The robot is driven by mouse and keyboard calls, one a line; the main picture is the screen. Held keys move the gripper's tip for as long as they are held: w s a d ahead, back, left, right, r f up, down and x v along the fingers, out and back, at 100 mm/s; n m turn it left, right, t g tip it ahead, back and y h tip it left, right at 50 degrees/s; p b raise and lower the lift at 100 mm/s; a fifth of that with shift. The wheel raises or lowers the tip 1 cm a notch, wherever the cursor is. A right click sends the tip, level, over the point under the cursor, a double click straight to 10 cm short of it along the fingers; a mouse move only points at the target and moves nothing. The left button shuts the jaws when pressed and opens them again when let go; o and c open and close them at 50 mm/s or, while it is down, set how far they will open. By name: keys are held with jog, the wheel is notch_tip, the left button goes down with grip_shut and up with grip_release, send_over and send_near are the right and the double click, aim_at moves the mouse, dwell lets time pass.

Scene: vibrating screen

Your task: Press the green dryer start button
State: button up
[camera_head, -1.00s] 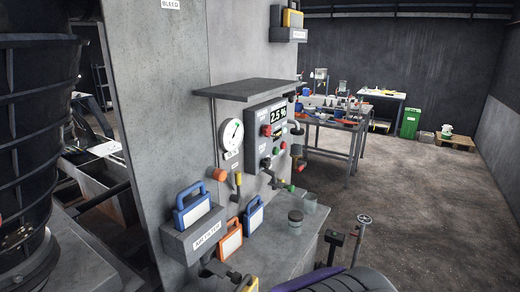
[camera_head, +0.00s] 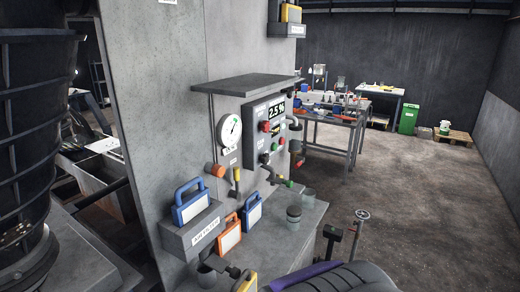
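A grey control panel (camera_head: 268,128) is mounted on the concrete-grey wall under a dark shelf-like hood (camera_head: 247,85). Another green knob (camera_head: 290,184) sits on the pipework below the panel. The labels are too small to read. My gripper is not in view, and nothing touches the panel.
Left of the panel are a round gauge (camera_head: 230,130) and an orange knob (camera_head: 218,170). Below are blue (camera_head: 192,202) and orange (camera_head: 229,234) padlock-like tags and a ledge with grey cups (camera_head: 294,213). Open floor (camera_head: 420,215) lies right.

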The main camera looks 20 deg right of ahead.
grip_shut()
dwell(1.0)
